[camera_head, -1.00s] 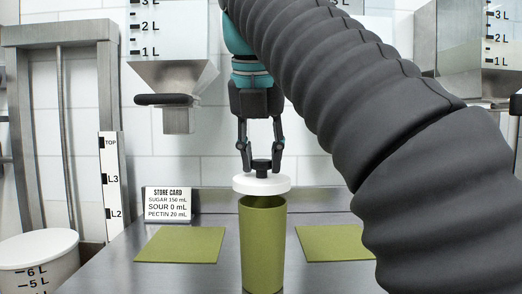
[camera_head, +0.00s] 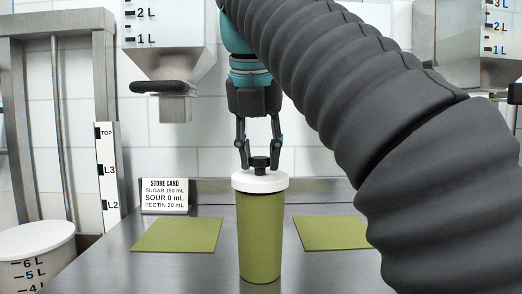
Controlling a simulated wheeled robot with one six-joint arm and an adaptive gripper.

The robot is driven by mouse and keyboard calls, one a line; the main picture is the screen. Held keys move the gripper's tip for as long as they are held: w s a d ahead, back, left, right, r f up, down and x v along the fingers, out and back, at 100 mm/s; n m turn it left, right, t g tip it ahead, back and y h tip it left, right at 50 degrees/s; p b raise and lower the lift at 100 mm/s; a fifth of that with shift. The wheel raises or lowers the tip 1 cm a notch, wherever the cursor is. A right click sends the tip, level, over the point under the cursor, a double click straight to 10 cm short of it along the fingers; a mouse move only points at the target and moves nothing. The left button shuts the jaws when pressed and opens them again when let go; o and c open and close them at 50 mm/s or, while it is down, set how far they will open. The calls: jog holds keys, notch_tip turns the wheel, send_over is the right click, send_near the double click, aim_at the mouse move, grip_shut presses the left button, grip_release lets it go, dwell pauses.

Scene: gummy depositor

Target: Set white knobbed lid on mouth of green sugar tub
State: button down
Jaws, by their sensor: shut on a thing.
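The green sugar tub (camera_head: 260,238) stands upright on the steel table in the middle of the view. The white lid (camera_head: 260,182) lies level across the top of the tub and covers its mouth, with no gap visible between them. My gripper (camera_head: 260,163) points straight down above the tub, with its fingers shut on the lid's dark knob (camera_head: 260,164). The inside of the tub is hidden by the lid.
Green mats (camera_head: 178,234) and (camera_head: 330,232) lie left and right of the tub. A store card (camera_head: 165,196) stands at the back left. A hopper with a dark handle (camera_head: 168,87) hangs above. A white bucket (camera_head: 36,250) stands at the left edge.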

jog(key=shift+f, duration=0.15)
jog(key=shift+f+b, duration=0.35)
jog(key=shift+b, duration=0.05)
dwell(0.4)
jog(key=c, duration=0.7)
grip_release()
jog(key=shift+r, duration=0.15)
